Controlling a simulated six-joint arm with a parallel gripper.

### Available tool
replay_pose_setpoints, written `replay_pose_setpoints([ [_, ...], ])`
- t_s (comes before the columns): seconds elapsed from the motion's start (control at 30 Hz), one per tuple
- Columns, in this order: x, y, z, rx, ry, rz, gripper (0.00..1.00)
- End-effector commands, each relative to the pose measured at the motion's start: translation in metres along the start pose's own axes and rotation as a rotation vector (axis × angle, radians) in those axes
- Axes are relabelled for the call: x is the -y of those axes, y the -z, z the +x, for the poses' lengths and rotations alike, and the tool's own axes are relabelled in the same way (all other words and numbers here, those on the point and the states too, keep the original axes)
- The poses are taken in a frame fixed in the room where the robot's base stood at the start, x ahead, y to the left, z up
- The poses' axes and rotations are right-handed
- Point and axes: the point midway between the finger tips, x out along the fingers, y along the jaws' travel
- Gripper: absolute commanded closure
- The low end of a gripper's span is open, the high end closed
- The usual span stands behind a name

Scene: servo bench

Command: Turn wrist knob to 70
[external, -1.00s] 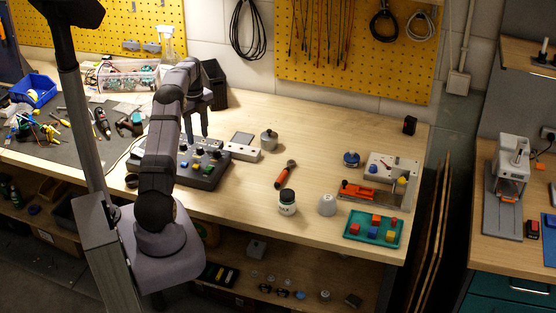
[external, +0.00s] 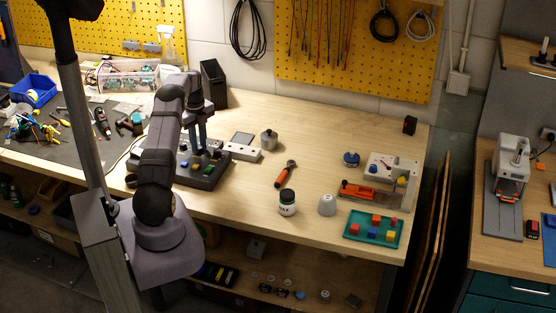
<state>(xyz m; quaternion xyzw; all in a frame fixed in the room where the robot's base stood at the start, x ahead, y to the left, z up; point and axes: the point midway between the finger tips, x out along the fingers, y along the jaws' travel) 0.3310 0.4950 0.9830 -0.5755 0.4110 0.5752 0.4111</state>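A dark control box (external: 212,176) with several knobs and coloured buttons on its top sits on the bench, partly hidden behind my arm. My gripper (external: 201,146) points straight down over the back part of this box, its fingers close together in this view. The fingertips are at or just above the row of knobs. I cannot tell which knob is the wrist knob, whether a fingertip touches one, or what any knob reads.
A white block (external: 243,151), a grey pot (external: 269,140) and an orange-handled tool (external: 285,174) lie right of the box. A jar (external: 287,202), a white cup (external: 327,205) and a green tray (external: 373,229) stand farther right. A black bin (external: 214,85) stands behind.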

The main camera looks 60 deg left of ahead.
Motion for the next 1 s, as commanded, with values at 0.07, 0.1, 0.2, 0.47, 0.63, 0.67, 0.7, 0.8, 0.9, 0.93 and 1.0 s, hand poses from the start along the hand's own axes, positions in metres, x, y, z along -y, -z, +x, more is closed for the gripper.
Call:
replay_pose_setpoints([
  [0.07,-0.0004,-0.0002,-0.0004,0.000,-0.001,-0.001,1.00],
  [0.1,-0.0004,-0.0002,-0.0004,0.000,-0.001,-0.003,1.00],
  [0.2,-0.0004,-0.0003,-0.0003,0.000,-0.001,-0.015,1.00],
  [0.47,-0.0002,-0.0007,-0.0001,0.001,0.000,-0.116,1.00],
  [0.63,-0.0004,-0.0008,-0.0001,0.002,0.000,-0.241,1.00],
  [0.67,-0.0004,-0.0007,-0.0001,0.002,0.000,-0.268,1.00],
  [0.7,-0.0006,-0.0007,-0.0001,0.001,0.000,-0.303,1.00],
  [0.8,-0.0008,-0.0005,-0.0001,0.001,0.000,-0.398,1.00],
  [0.9,-0.0010,-0.0004,-0.0002,0.001,0.000,-0.493,1.00],
  [0.93,-0.0011,-0.0004,-0.0003,0.001,0.000,-0.522,1.00],
  [1.0,-0.0012,-0.0004,-0.0005,0.002,0.000,-0.588,1.00],
])
